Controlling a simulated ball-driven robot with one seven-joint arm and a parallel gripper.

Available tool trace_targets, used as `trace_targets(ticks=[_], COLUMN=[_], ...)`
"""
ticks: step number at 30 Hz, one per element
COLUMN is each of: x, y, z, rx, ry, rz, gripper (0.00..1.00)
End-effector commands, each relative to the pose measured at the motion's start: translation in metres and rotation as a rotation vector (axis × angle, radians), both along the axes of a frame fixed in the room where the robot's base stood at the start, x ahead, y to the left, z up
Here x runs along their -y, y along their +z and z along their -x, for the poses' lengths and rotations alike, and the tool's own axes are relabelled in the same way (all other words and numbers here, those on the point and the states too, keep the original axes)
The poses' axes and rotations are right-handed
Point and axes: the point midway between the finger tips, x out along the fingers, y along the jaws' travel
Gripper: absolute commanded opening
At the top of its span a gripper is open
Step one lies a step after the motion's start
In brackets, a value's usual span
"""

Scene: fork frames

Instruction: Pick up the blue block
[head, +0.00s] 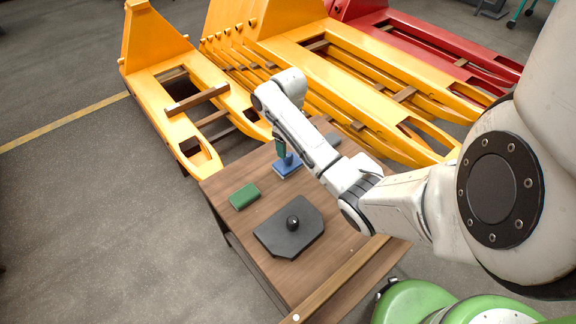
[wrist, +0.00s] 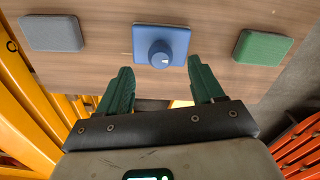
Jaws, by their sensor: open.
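The blue block (head: 284,170) is a flat square plate with a round knob on top. It lies on the wooden table, near its far side in the head view. In the wrist view the blue block (wrist: 178,36) is at the top centre, its knob facing the camera. My gripper (wrist: 160,66) is open and empty, its two green fingers apart on either side below the knob in the picture. In the head view my gripper (head: 281,149) is just above the blue block, partly hidden by my arm. Whether a finger touches the block cannot be told.
A green block (head: 244,196) lies left of the blue one, and a grey block (head: 332,139) to its right. A black plate with a knob (head: 278,242) lies nearer on the table (head: 232,226). Yellow pallet-jack-like frames (head: 185,115) stand beyond the table.

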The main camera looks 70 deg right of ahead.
Motion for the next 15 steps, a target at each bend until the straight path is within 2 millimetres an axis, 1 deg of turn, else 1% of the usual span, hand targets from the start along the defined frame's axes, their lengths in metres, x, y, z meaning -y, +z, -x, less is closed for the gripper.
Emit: trace_targets(ticks=[1,5,12,15], x=[0.000,0.000,0.002,0.002], y=[-0.005,-0.013,-0.046,-0.057], z=[0.000,0.000,-0.002,-0.002], rx=[-0.001,0.001,0.000,0.000], ry=[-0.001,0.000,-0.001,-0.001], rz=[0.000,0.000,0.001,0.000], gripper=[0.67,0.67,0.67,0.67])
